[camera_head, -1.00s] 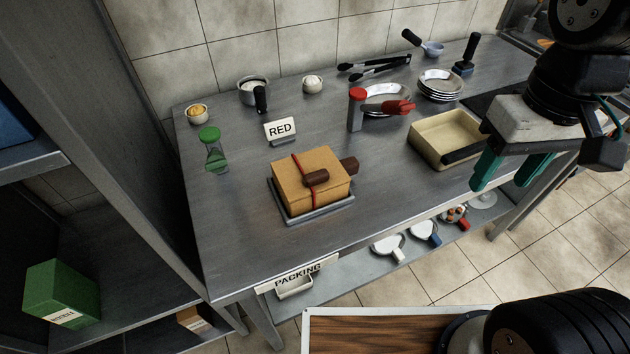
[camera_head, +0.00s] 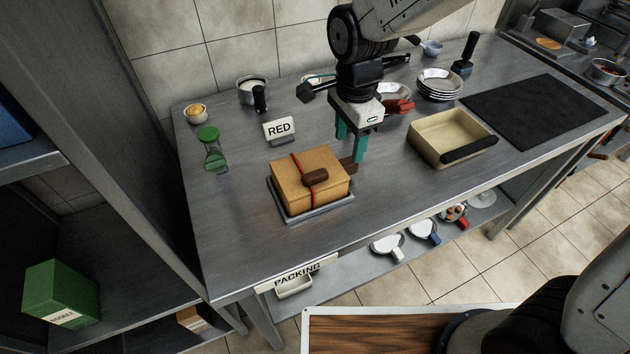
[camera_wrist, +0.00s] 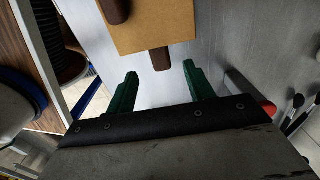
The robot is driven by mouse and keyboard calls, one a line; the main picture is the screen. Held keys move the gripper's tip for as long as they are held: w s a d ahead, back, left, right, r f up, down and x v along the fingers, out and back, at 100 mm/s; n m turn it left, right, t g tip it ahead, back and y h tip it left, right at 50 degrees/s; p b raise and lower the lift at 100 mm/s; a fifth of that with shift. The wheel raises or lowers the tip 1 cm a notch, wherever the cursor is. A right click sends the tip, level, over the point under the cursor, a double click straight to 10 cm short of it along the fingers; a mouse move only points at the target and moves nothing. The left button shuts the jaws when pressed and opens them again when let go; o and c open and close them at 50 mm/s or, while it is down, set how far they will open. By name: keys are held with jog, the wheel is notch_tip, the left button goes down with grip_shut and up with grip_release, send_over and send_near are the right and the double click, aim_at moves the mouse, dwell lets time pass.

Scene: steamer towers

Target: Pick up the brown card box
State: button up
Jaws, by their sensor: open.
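The brown card box (camera_head: 300,193) sits on a grey tray (camera_head: 318,216) on the steel table in the head view. A red band crosses it, a dark brown grip lies on its top and a dark brown tab (camera_head: 349,164) sticks out of its right side. My gripper (camera_head: 350,155), with green fingers pointing down, is open and empty just right of the box. In the wrist view the box (camera_wrist: 150,28) is at the top, and its brown tab (camera_wrist: 160,59) points toward the gap between my fingers (camera_wrist: 160,80). I cannot tell whether a finger touches the tab.
A beige pan (camera_head: 430,150) with a dark handle stands right of my gripper. Stacked plates (camera_head: 440,85) are farther back. The table's front left is clear.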

aim_at(344, 162)
jog(key=f, duration=0.7)
jog(key=shift+s+a, duration=0.15)
jog(key=shift+a, duration=0.2)
grip_shut()
